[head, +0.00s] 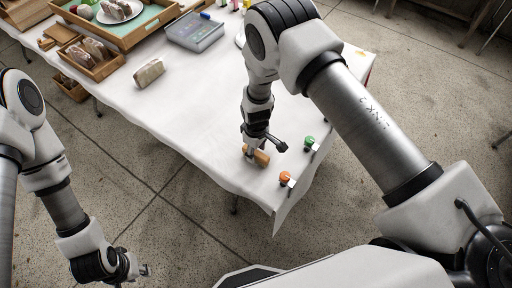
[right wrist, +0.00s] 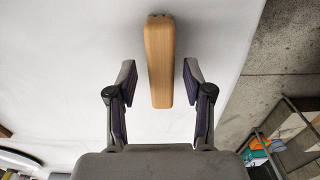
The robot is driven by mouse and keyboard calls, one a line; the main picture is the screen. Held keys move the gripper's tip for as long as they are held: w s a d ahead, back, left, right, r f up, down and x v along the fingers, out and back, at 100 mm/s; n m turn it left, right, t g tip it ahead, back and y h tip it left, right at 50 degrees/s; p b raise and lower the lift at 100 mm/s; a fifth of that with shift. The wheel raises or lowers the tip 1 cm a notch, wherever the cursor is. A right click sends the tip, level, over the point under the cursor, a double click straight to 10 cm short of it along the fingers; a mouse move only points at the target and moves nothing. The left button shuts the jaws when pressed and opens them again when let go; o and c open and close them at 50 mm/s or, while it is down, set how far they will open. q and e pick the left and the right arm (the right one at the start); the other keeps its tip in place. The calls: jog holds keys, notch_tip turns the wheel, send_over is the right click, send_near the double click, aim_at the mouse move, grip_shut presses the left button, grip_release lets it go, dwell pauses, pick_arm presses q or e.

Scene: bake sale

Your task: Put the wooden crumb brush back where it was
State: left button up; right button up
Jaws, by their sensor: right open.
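The wooden crumb brush (head: 262,158) lies on the white tablecloth near the front end of the table. In the right wrist view its plain wooden body (right wrist: 160,60) points lengthwise between the fingers. My right gripper (head: 253,150) is directly over the brush. Its two fingers (right wrist: 159,72) are spread, one on each side, with a visible gap to the wood on both sides. The brush's bristles are not visible. My left gripper (head: 143,270) hangs low at the lower left, off the table, too small to read its fingers.
An orange-topped clip (head: 286,178) and a green-topped clip (head: 309,142) sit at the table edge by the brush. The cloth between is bare.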

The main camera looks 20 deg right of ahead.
aim_at(256, 152)
notch_tip(256, 152, up, 12)
jog(key=b, duration=0.2)
jog(key=shift+r, duration=0.2)
